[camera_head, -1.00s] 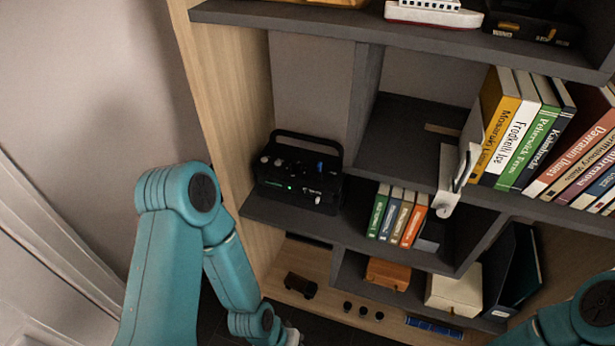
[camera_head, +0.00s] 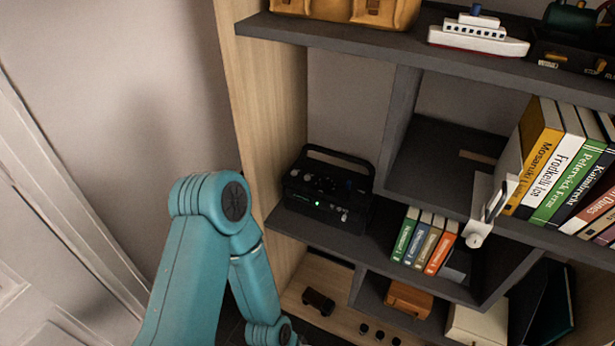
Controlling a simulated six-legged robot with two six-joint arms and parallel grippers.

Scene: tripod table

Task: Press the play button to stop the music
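A black music player (camera_head: 328,190) with a carrying handle stands on the middle shelf at the left end of the bookcase. Its front has several knobs and a lit green light; I cannot make out which control is the play button. My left arm comes up at the lower left, in front of the bookcase and below the player, and nothing of it touches the player. My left gripper is hidden below the bottom edge of the picture.
Small books (camera_head: 424,240) stand on the shelf right of the player. A white bracket (camera_head: 487,212) sticks out from a shelf edge near larger books (camera_head: 560,165). A toy ship (camera_head: 478,34) is on the upper shelf (camera_head: 340,38). The space in front of the player is clear.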

